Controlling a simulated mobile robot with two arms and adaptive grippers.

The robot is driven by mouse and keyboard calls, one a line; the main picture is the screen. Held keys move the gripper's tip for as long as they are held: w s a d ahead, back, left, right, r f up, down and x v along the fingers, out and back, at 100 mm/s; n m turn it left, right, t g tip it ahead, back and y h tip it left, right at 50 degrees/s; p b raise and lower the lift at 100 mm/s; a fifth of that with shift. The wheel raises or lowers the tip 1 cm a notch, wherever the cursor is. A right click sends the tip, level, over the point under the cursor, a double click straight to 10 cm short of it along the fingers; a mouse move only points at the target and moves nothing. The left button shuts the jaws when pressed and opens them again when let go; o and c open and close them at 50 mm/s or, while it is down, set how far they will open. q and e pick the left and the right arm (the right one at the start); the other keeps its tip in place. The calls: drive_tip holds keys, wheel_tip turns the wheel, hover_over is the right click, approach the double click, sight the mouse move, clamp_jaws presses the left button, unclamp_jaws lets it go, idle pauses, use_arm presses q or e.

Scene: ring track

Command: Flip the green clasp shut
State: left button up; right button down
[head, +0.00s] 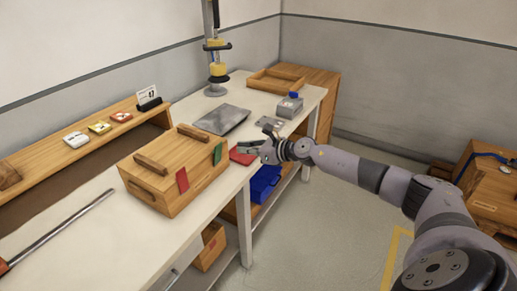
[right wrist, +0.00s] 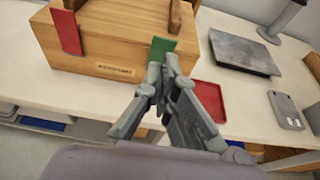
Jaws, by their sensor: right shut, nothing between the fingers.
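The wooden box (head: 150,192) stands on the white workbench, with a red clasp (head: 182,180) and a green clasp (head: 218,154) on its front side. In the right wrist view the red clasp (right wrist: 67,32) hangs down the box front (right wrist: 115,50). The green clasp (right wrist: 162,45) shows near the box's right end, its lower part hidden by my fingers. I cannot tell whether it lies flat. My right gripper (head: 243,147) is shut and empty, its fingertips (right wrist: 162,65) close in front of the green clasp; contact is unclear. My left gripper is not in view.
A red tray (head: 240,157) lies by the bench edge under my right gripper. A grey plate (head: 222,119) and a grey box with a blue knob (head: 289,106) stand farther back. A blue bin (head: 264,184) sits below. A shelf (head: 95,128) runs behind the box.

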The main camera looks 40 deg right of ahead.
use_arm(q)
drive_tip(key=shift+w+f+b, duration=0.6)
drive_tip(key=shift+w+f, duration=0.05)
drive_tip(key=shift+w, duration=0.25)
use_arm(e)
drive_tip(key=s+r, duration=0.1)
drive_tip(key=s+d+r, duration=0.1)
drive_tip(key=s+r, duration=0.1)
drive_tip(key=shift+s+d, duration=0.35)
